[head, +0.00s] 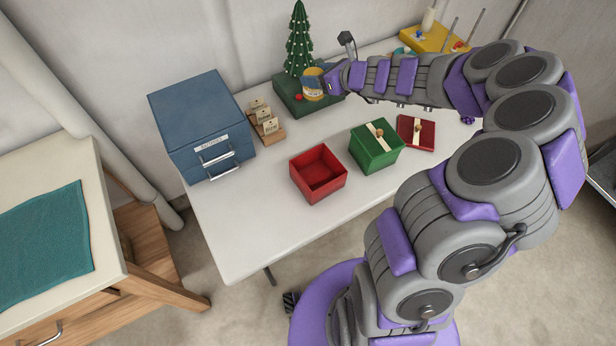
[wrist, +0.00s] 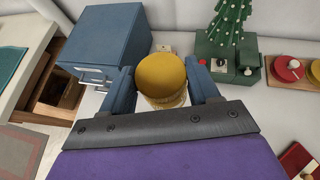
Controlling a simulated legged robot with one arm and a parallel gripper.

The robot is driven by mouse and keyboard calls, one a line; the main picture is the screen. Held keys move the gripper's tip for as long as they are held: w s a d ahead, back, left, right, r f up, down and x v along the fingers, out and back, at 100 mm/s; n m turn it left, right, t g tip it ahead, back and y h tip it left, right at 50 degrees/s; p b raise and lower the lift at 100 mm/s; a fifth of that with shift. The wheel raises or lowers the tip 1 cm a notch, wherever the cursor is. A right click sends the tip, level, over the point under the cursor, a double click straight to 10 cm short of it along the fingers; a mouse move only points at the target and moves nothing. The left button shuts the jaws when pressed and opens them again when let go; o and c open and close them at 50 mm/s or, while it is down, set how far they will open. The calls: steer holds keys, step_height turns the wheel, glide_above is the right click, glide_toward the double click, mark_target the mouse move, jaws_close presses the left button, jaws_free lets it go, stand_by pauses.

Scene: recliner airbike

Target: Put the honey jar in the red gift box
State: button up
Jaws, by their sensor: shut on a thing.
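My gripper (head: 318,82) is shut on the honey jar (head: 313,88), which has a yellow lid, and holds it raised at the back of the white table. In the wrist view the round yellow lid of the honey jar (wrist: 162,77) faces the camera between the two blue fingers of my gripper (wrist: 162,92). The red gift box (head: 318,174) stands open and empty near the table's front edge, below and apart from the jar. Its likely lid, a flat red square with a ribbon (head: 416,133), lies at the right.
A blue drawer cabinet (head: 202,127) and a wooden card holder (head: 266,122) are at the left. A small tree (head: 300,42) on a green base (head: 288,92) stands behind. Bare tabletop surrounds the red box's front.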

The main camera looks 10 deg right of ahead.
steer(key=s+f+n+g+y+b, duration=0.1)
steer(key=s+f+n, duration=0.1)
steer(key=f, duration=0.7)
steer(key=s+f+n+g+y+b, duration=0.1)
steer(key=s+f+n+g+b, duration=0.1)
steer(key=s+f, duration=0.3)
steer(key=s+f+n+g+y+b, duration=0.1)
steer(key=s+f+n+y, duration=0.1)
steer(key=f, duration=1.2)
steer(key=shift+s+d+g+b, duration=0.15)
steer(key=shift+s+g+b, duration=0.2)
steer(key=shift+s, duration=0.5)
steer(key=o, duration=0.8)
steer(key=shift+f, duration=0.1)
steer(key=o, duration=0.4)
steer(key=shift+s+f, duration=0.15)
steer(key=shift+o, duration=0.2)
